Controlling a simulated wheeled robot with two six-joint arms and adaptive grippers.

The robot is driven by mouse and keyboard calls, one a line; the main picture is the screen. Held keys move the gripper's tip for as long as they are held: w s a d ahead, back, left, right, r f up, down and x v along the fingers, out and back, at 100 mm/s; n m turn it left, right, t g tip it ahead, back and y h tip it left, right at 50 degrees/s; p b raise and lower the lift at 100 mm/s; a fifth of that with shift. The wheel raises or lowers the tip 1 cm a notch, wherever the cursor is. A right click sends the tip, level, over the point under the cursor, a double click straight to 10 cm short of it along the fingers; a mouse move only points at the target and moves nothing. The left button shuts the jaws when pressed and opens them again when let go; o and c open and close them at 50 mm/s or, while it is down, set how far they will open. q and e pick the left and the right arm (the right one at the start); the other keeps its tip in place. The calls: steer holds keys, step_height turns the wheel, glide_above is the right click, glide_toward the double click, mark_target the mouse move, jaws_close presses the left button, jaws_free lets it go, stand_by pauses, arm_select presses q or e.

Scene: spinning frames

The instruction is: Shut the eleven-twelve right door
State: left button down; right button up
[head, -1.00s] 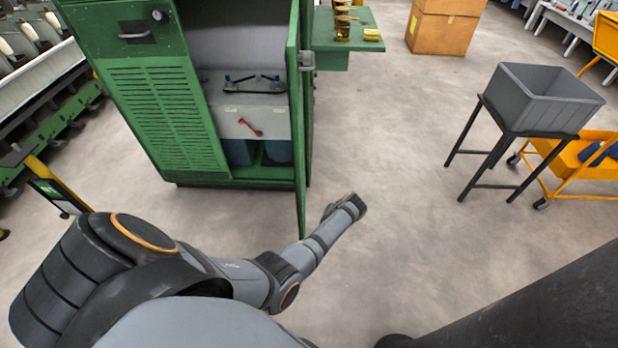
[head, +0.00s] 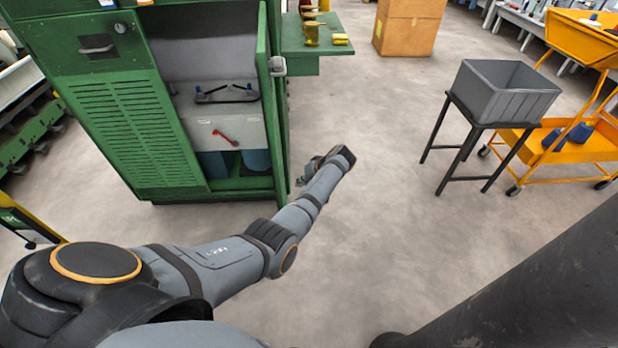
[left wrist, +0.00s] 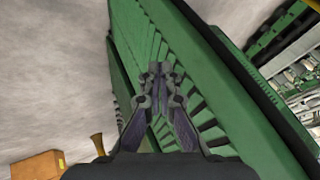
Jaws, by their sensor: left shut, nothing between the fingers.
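The green cabinet's right door (head: 264,110) stands open in the head view, seen almost edge-on at the right side of the cabinet opening. A grey latch (head: 278,66) is on its upper part. My left gripper (head: 304,178) is just right of the door's lower part, on its outer side, and is small and partly hidden by my wrist. In the left wrist view my left gripper (left wrist: 160,68) is shut and empty, with a green louvred panel (left wrist: 205,120) close behind its fingers. I cannot tell whether they touch. My right gripper is not in view.
The green cabinet (head: 120,120) shows a grey inner box with a red handle (head: 225,138). A green shelf (head: 325,42) juts out beyond the door. A cardboard box (head: 408,28), a grey bin (head: 505,90) on a black stand and a yellow cart (head: 560,150) stand right. Floor between is clear.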

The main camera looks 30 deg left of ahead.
arm_select(q)
steer(key=a, duration=0.1)
steer(key=s+a+p, duration=0.2)
steer(key=shift+s+a+f, duration=0.15)
steer(key=shift+a+f, duration=0.1)
steer(key=shift+a, duration=0.1)
